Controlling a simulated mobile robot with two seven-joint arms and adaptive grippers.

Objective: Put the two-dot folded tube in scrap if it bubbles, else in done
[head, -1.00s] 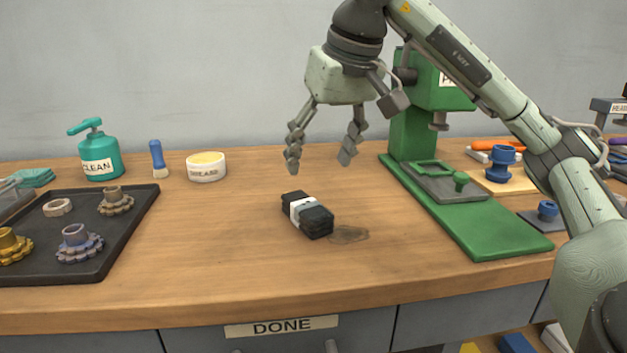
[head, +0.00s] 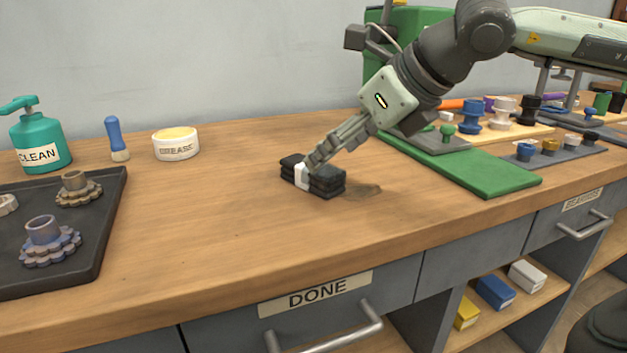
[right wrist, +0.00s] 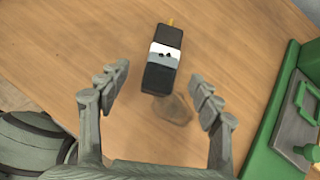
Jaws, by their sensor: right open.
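The folded tube is a black bundle with a white band (head: 301,176), lying on the bench in the head view. In the right wrist view the folded tube (right wrist: 158,80) shows two dark dots on its band and a small yellowish tip at its far end. My right gripper (head: 312,165) reaches down to the tube from the upper right. In the right wrist view its fingers (right wrist: 160,92) are spread wide, with the tube ahead and between them, not gripped. A drawer labelled DONE (head: 315,291) is shut below the bench. My left gripper is not in view.
A dark wet-looking stain (head: 362,191) lies beside the tube. A green press base (head: 480,170) stands to the right. A black tray (head: 100,235) with gears is at left. A CLEAN bottle (head: 40,140), a brush (head: 115,138) and a GREASE tub (head: 176,145) stand behind.

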